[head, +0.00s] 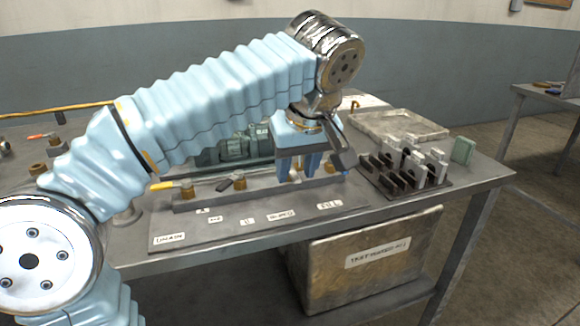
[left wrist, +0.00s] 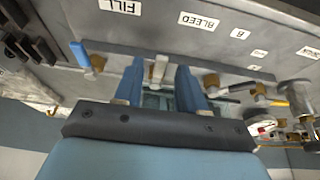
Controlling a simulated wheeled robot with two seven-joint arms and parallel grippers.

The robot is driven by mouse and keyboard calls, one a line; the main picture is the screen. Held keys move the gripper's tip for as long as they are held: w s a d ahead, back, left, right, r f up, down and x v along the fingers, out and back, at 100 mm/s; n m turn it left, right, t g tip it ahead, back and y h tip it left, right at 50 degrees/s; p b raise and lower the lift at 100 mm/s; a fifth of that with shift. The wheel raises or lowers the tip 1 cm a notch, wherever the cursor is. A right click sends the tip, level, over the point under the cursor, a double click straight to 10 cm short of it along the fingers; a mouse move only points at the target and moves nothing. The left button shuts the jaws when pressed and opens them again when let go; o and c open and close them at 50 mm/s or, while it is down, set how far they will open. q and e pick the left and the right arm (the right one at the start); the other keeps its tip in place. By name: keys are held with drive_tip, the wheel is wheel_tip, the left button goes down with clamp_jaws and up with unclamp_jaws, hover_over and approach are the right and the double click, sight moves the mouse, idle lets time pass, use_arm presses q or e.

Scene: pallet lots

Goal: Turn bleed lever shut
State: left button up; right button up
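The bleed lever (left wrist: 159,68) has a pale cream handle and points from its brass valve towards the panel's label side. It stands behind the BLEED label (head: 281,214), which shows upside down in the left wrist view (left wrist: 199,21). My left gripper (head: 300,172) is over it with its blue fingers pointing down. In the left wrist view the two fingers (left wrist: 159,85) stand apart on either side of the lever, with a gap on both sides. In the head view the fingers hide most of the lever. My right gripper is not in view.
A blue-handled lever (left wrist: 80,54) is close beside, near the FILL label. Black (left wrist: 231,87) and yellow (left wrist: 279,102) levers are on the other side. A rack of dark and pale blocks (head: 405,165) and a shallow grey tray (head: 400,125) are at the bench's right.

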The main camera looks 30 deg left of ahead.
use_arm(q)
drive_tip(key=shift+c, duration=0.5)
clamp_jaws()
